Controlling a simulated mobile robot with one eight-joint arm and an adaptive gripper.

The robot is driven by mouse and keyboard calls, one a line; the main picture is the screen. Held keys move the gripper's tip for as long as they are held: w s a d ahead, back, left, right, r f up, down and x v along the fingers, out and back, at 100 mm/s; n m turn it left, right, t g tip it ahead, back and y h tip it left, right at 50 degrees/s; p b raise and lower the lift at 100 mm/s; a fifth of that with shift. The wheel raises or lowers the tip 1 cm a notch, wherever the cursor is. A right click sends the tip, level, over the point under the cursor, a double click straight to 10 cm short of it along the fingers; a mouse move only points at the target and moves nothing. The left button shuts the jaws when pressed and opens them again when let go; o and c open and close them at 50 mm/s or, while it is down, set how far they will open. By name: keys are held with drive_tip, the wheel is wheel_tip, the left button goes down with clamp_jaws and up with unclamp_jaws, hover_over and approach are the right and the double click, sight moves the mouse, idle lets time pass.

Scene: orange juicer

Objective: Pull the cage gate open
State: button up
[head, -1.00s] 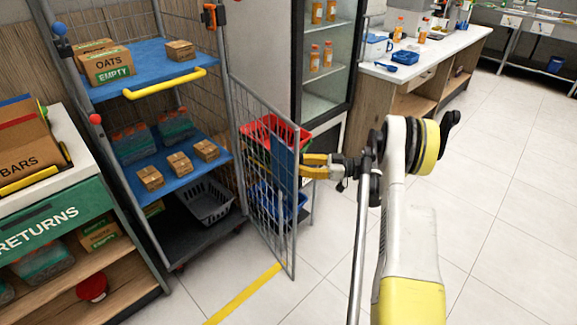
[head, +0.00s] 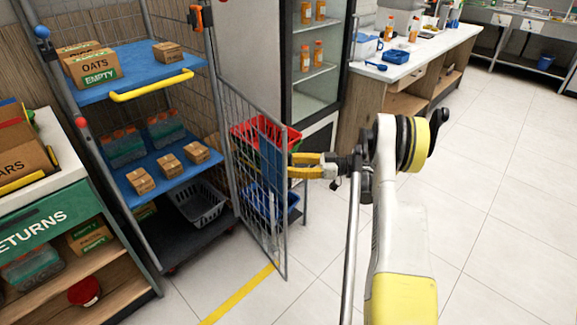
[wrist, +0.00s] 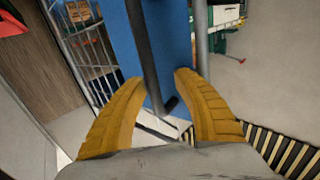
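The cage gate (head: 278,225), a grey wire-mesh door with a blue panel (head: 271,165), stands swung out from the tall cage trolley (head: 150,165). My gripper (head: 292,166), with yellow fingers, is at the gate's free edge beside the blue panel. In the wrist view, the fingers (wrist: 160,80) are spread, with a dark bar (wrist: 150,60) between them in front of the blue panel (wrist: 175,45). A gap shows beside the bar, so the gripper looks open around it, not clamped. Whether a finger touches the bar is unclear.
Red and blue baskets (head: 275,200) stand behind the gate. A glass-door fridge (head: 312,75) and a white-topped counter (head: 420,60) are beyond. A returns shelf (head: 60,215) is at left. The tiled floor (head: 490,220) at right is clear.

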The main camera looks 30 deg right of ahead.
drive_tip(key=v, duration=1.2)
drive_tip(key=shift+s+d, duration=0.1)
